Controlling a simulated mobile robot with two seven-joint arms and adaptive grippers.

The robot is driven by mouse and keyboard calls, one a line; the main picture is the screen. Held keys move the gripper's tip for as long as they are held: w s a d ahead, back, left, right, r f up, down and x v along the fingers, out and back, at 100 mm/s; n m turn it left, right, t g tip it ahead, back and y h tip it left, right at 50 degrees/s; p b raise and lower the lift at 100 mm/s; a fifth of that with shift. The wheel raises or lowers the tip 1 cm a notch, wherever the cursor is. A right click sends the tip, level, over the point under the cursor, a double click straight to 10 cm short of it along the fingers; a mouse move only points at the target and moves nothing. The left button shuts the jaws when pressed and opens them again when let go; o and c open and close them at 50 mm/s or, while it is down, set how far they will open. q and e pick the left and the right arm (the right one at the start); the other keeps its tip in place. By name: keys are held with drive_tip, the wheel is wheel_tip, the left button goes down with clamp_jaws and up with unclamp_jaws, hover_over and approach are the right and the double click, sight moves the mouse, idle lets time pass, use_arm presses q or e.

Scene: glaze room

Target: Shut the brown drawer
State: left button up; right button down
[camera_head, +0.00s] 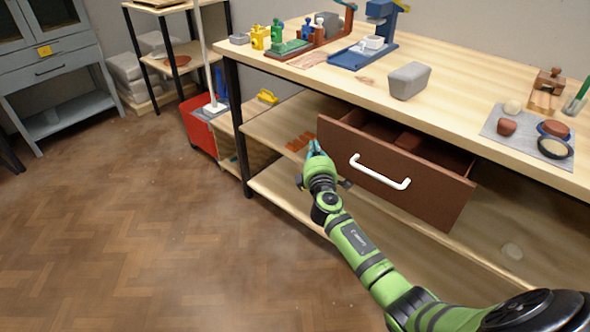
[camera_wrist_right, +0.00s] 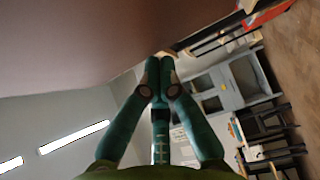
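The brown drawer (camera_head: 390,180) stands pulled out from under the workbench, and its open inside shows behind the front panel. A white bar handle (camera_head: 380,172) is fixed across its front. My right gripper (camera_head: 315,150) is by the left end of the drawer front, with its fingertips pointing away from me. In the right wrist view the fingers (camera_wrist_right: 160,64) are together with nothing seen between them. A large brown surface, apparently the drawer front (camera_wrist_right: 80,45), fills the upper left there. I cannot tell whether the fingers touch it. My left gripper is not in view.
The wooden workbench (camera_head: 460,110) has a grey block (camera_head: 409,81), a blue tray and a mat with small bowls on top. A lower shelf (camera_head: 290,205) runs beneath the drawer. A red bin (camera_head: 203,130) stands left of the bench. The floor at left is clear.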

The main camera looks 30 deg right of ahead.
sight(321, 146)
drive_tip(key=d, duration=0.1)
drive_tip(key=w+d, duration=0.1)
drive_tip(key=shift+d+f+b, duration=0.2)
drive_tip(key=shift+d+b, duration=0.2)
drive_tip(key=shift+w+d+b, duration=0.2)
drive_tip(key=shift+d, duration=0.3)
drive_tip(key=shift+w+d+b, duration=0.15)
drive_tip(key=shift+d, duration=0.35)
use_arm(q)
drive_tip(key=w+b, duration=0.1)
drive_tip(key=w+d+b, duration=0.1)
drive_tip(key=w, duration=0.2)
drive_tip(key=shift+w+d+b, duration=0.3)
drive_tip(key=shift+b, duration=0.1)
use_arm(e)
drive_tip(key=w+d, duration=0.3)
drive_tip(key=d, duration=0.3)
drive_tip(key=shift+d+r, duration=0.15)
drive_tip(key=shift+r, duration=0.1)
drive_tip(key=shift+d, duration=0.1)
